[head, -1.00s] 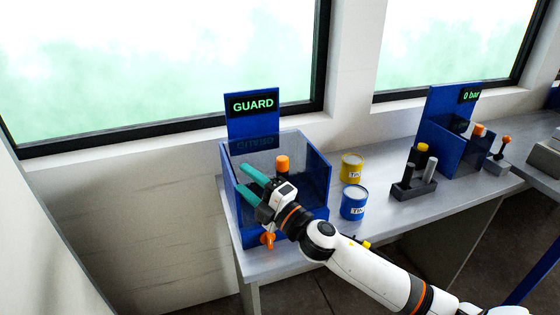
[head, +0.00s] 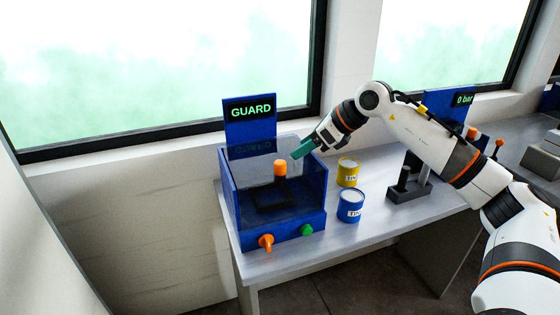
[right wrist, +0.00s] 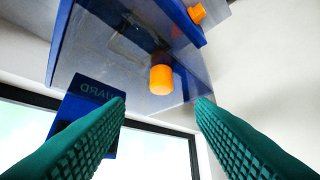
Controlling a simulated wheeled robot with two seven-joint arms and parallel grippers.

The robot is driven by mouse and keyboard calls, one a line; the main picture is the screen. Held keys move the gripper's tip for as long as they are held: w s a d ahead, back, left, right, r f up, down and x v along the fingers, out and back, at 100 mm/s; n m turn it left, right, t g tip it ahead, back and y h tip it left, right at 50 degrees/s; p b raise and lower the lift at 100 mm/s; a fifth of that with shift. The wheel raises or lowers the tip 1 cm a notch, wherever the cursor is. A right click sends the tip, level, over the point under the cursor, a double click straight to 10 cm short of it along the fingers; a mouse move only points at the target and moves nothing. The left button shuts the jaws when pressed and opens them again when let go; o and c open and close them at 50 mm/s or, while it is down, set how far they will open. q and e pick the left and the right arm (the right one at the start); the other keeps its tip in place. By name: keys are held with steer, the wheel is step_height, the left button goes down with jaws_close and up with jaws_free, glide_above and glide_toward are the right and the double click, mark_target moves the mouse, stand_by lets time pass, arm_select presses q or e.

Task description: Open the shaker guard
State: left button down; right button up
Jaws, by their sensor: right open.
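The shaker is an open-topped-looking blue box (head: 234,212) with a clear guard pane (head: 252,168) across its top. A mirrored GUARD reflection shows in the pane, which looks closed. An orange cylinder (head: 281,168) stands up at the pane; whether it is fixed to it I cannot tell. My right gripper (head: 302,149) is open and empty, its green fingers near the box's back right top edge. In the right wrist view, the clear pane (right wrist: 125,45) and orange cylinder (right wrist: 161,80) lie beyond and between the fingertips (right wrist: 160,100). My left gripper is out of view.
A GUARD display (head: 250,112) rises behind the box. An orange knob (head: 265,241) and green button (head: 306,230) are on its front. Yellow (head: 347,172) and blue (head: 350,205) tins stand to the right. A dark holder (head: 408,190) is farther right.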

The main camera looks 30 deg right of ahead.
mark_target(281, 162)
steer(key=p+x, duration=0.2)
steer(key=x, duration=0.7)
steer(key=shift+a+f, duration=0.15)
steer(key=shift+a, duration=0.05)
steer(key=shift+c, duration=0.5)
jaws_close()
